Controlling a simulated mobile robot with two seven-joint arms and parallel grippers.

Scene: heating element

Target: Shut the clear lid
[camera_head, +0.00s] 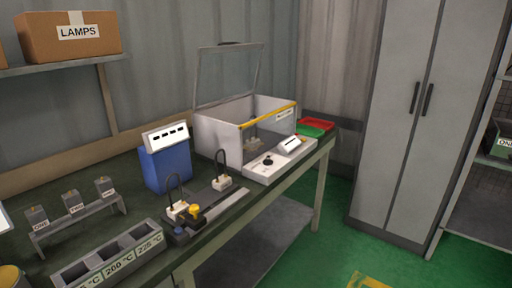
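The clear lid (228,75) is a transparent panel in a thin grey frame. It stands raised, nearly upright, at the back edge of a light grey box (218,135). The box is open at the top, has a yellow strip (268,115) along its upper front edge, and sits toward the far end of the dark workbench. A small fitting shows inside the box, but its details are too small to tell. Neither of my grippers shows in the head view.
A white control panel (262,172) with a black knob sits before the box. A blue box (165,168) with a white display stands left of it. Red and green trays (318,124) lie right. A grey cabinet (400,110) stands beyond the bench; the green floor between is clear.

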